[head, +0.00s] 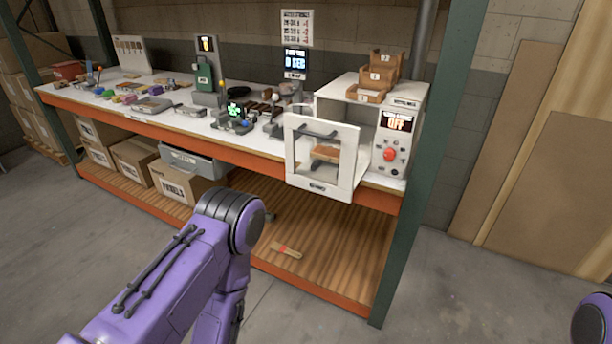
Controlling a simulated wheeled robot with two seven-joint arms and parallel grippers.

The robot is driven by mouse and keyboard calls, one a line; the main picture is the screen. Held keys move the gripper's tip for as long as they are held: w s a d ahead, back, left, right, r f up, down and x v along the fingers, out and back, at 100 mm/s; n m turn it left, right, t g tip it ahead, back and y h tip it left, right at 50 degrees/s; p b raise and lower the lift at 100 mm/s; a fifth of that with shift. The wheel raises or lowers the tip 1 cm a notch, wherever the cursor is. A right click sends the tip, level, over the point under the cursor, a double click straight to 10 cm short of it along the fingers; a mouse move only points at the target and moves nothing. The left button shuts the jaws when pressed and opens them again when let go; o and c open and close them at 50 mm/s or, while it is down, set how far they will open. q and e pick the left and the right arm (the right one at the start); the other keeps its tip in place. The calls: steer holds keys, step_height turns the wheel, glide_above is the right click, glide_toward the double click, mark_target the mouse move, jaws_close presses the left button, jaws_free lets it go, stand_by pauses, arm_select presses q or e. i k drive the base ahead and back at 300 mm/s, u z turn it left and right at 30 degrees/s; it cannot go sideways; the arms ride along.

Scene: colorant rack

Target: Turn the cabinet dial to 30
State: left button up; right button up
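The white cabinet (334,104) stands at the right end of the workbench. Its clear-windowed door (351,185) hangs open at the front, with a dark handle. The red dial (390,154) is on the cabinet's right front panel, below a small display (397,122) that reads OFF. The dial's pointer is too small to read. A brown object shows through the door window. My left arm reaches in from the lower left and bends near the bench's front, but its gripper is not visible. Only a bit of my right arm shows at the lower right edge, without its gripper.
Wooden drawers (371,78) are stacked on the cabinet. The bench top to its left (180,100) holds many tools and small parts. A green rack post (425,190) stands just right of the dial panel.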

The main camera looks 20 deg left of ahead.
mark_target(389, 154)
steer(key=u, duration=0.9)
steer(key=i, duration=1.3)
steer(key=z, duration=0.55)
